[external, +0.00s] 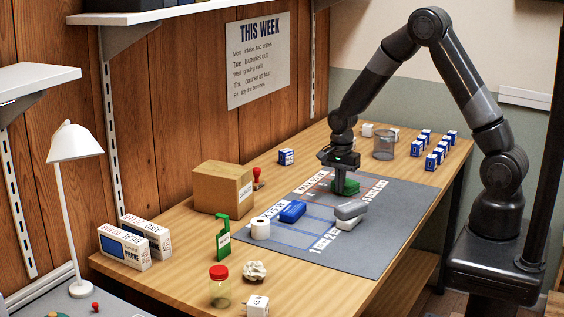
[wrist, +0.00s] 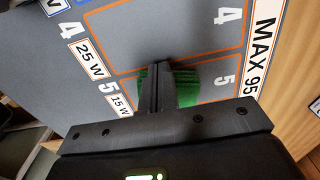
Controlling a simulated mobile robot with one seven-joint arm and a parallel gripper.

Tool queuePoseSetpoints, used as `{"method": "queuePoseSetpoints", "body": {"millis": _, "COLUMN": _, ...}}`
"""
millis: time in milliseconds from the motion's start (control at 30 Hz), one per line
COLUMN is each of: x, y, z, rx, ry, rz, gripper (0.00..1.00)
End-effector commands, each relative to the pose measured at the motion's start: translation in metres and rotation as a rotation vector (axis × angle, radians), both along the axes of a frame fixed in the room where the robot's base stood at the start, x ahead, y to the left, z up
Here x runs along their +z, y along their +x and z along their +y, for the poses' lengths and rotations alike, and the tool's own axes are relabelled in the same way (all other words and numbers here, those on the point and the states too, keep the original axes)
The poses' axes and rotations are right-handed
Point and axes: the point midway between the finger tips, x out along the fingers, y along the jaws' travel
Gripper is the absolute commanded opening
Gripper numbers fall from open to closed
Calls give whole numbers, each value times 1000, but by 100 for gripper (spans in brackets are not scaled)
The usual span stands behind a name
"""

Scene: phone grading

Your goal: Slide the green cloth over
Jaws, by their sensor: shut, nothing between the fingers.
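The green cloth (external: 346,187) lies on the grey mat (external: 384,249), toward its far end. In the wrist view the cloth (wrist: 186,88) shows on both sides of my fingers, near a cell marked 5 with an orange outline. My gripper (external: 340,190) points down at the cloth, with its fingers shut and nothing between them. In the wrist view my gripper (wrist: 160,70) covers the middle of the cloth. I cannot tell whether the fingertips press on it.
On the mat are a blue block (external: 292,211), a grey block (external: 350,209) and a white roll (external: 260,228). A mesh cup (external: 383,145) and several small blue boxes (external: 431,161) stand beyond. A cardboard box (external: 222,189) stands left of the mat.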

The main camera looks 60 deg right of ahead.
Motion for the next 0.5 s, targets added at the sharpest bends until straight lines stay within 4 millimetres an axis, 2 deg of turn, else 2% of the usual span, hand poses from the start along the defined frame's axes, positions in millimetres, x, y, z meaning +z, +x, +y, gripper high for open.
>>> {"method": "queuePoseSetpoints", "body": {"millis": 167, "x": 0, "y": 0, "z": -43, "rx": -8, "ry": -2, "rz": 1, "gripper": 0}}
{"method": "queuePoseSetpoints", "body": {"millis": 500, "x": 0, "y": 0, "z": -145, "rx": -7, "ry": -2, "rz": 1, "gripper": 0}}
